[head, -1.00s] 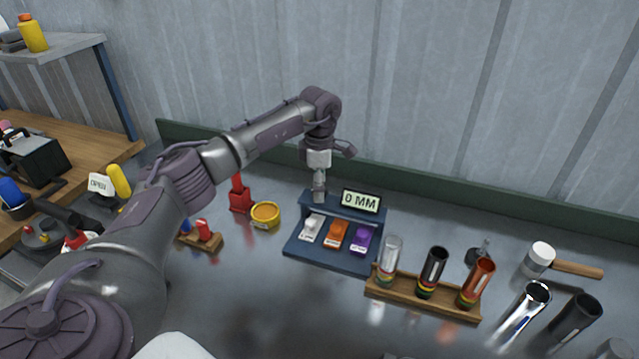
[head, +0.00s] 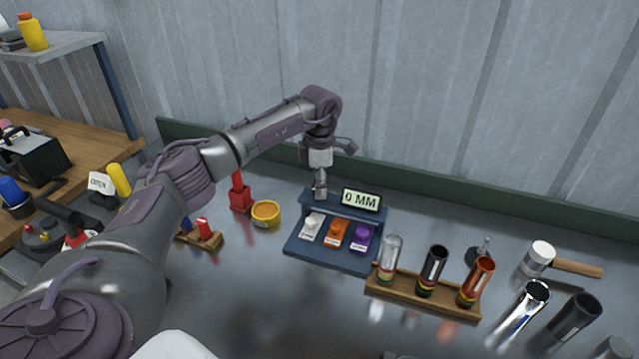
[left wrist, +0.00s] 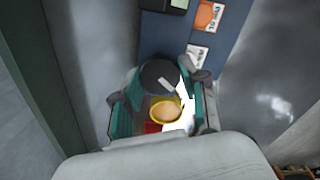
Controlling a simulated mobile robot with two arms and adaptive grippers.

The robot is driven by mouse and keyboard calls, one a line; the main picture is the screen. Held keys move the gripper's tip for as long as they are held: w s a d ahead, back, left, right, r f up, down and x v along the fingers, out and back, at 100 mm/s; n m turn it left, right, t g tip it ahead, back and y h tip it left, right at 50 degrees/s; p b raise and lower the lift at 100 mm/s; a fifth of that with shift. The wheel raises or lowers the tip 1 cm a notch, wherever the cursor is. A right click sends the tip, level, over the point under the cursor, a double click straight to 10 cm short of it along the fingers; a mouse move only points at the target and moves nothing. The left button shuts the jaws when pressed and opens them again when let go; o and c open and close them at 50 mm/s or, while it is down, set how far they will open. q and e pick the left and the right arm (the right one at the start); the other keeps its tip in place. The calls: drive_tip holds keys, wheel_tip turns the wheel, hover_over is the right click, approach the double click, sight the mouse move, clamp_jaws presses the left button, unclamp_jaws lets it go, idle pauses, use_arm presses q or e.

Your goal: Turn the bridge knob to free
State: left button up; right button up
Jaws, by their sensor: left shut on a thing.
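The bridge (head: 292,254) is a dark blue stand with a raised top and a lit display (head: 361,200) reading "0 MM". My left gripper (head: 320,190) comes straight down onto the left part of its top. In the left wrist view the dark round knob (left wrist: 158,76), with a pale mark on it, sits between the teal fingers of my left gripper (left wrist: 160,90), which is shut on it. In the head view the gripper hides the knob. I cannot read the knob's setting. My right gripper does not show.
White (head: 311,224), orange (head: 336,232) and purple (head: 361,238) labelled pieces sit on the bridge base. A wooden rack (head: 405,291) with several tubes stands at right front. A yellow tin (head: 266,213) and a red stand (head: 240,197) are left of the bridge.

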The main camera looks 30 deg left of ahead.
use_arm(q)
drive_tip(key=n, duration=0.4)
drive_tip(key=shift+r, duration=0.1)
drive_tip(key=shift+n+p, duration=0.3)
drive_tip(key=shift+n, duration=1.3)
drive_tip(key=o, duration=1.1)
drive_tip(key=shift+o, duration=0.2)
wheel_tip(320, 180, up, 12)
